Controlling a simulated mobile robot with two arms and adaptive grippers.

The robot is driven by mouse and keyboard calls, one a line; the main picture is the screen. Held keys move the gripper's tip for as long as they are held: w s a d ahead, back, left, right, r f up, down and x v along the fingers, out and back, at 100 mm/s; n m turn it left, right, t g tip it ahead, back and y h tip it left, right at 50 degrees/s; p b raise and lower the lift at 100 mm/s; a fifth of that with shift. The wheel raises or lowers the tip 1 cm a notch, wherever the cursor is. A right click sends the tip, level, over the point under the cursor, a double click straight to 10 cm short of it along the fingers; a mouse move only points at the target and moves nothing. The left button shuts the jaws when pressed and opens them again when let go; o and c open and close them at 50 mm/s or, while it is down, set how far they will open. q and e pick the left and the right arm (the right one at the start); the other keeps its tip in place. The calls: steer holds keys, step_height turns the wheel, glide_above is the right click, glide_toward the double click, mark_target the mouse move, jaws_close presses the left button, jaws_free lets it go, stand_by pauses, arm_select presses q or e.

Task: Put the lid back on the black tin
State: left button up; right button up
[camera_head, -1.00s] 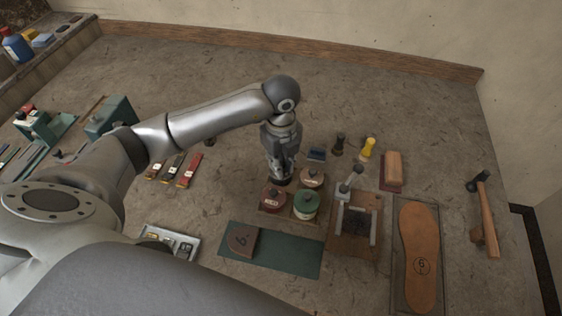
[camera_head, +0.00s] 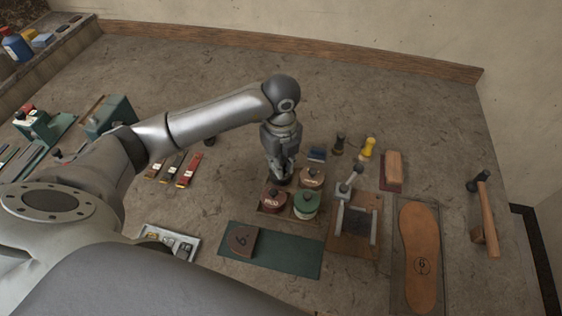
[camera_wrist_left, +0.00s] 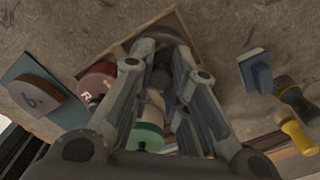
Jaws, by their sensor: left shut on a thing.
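My left gripper (camera_head: 281,173) points down over the back left corner of a small wooden tray (camera_head: 268,210). In the left wrist view its fingers (camera_wrist_left: 160,85) are closed around a small dark piece, which looks like a lid's knob. A dark round shape (camera_wrist_left: 152,46) shows just beyond the fingertips; it looks like the black lid or tin. The fingers hide most of it, so I cannot tell whether the lid rests on the tin or is apart from it. My right gripper is not in view.
A red tin (camera_head: 273,201), a green tin (camera_head: 306,206) and a tan tin (camera_head: 311,178) stand close beside the gripper in the tray. A green mat (camera_head: 290,258) lies in front. A clamp-like tool on a wooden board (camera_head: 354,222) stands to the right. Bare bench lies behind.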

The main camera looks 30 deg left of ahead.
arm_select(q)
steer(key=shift+f, duration=0.1)
stand_by(0.6)
steer(key=o, duration=0.8)
steer(key=shift+o, duration=0.4)
steer(key=o, duration=0.4)
steer(key=shift+r+p, duration=2.4)
steer(key=shift+r, duration=1.15)
